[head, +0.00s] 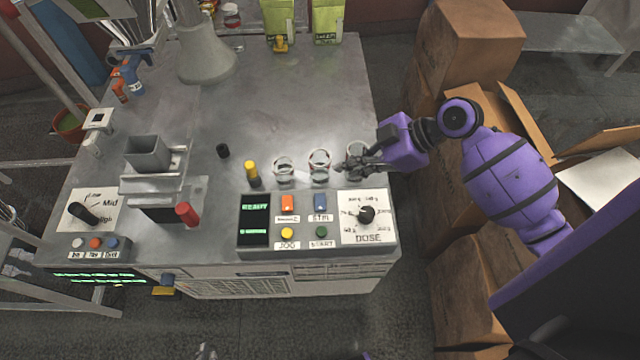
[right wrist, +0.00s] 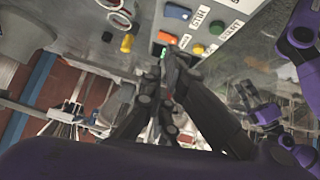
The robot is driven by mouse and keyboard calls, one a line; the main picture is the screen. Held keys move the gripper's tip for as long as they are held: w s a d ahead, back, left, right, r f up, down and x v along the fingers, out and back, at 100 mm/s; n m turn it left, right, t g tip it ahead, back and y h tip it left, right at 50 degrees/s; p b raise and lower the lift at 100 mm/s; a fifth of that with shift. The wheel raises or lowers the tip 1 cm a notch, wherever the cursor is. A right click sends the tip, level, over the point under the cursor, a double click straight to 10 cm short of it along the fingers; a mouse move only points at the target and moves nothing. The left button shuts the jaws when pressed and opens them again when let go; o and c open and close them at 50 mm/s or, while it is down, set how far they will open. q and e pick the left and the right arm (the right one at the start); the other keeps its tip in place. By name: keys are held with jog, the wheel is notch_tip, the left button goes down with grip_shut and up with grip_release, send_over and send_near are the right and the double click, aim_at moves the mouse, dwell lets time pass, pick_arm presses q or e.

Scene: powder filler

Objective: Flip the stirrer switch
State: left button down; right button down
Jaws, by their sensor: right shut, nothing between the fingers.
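The stirrer switch is the blue rocker (head: 320,202) with the STIR label under it, on the top of the control box at the table's front edge. In the right wrist view the blue rocker (right wrist: 178,11) shows near the top, past my fingertips. My right gripper (head: 345,168) is shut and empty. In the head view it is behind the control box and to the right of the switch, apart from it, by the glass jars. Its dark fingers (right wrist: 168,62) reach up the middle of the right wrist view. My left gripper cannot be made out.
An orange rocker (head: 287,202) sits left of the blue one, with yellow (head: 287,232) and green (head: 321,231) buttons in front. A dose knob (head: 366,214) is to the right. Glass jars (head: 319,163) and a yellow-topped cylinder (head: 251,171) stand behind the box. The table's middle is clear.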

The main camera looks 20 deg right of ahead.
pick_arm(q)
jog(key=shift+w+d, duration=0.1)
jog(key=shift+d, duration=0.1)
pick_arm(e)
send_over(320, 197)
jog(key=f, duration=0.7)
jog(key=shift+s+a+p, duration=0.2)
jog(key=shift+p, duration=0.1)
notch_tip(320, 197, down, 3)
jog(key=shift+w+d+r, duration=0.1)
jog(key=shift+d+r, duration=0.05)
jog(key=shift+f, duration=0.55)
pick_arm(q)
jog(key=shift+a+r, duration=0.1)
pick_arm(e)
jog(key=shift+w+f, duration=0.1)
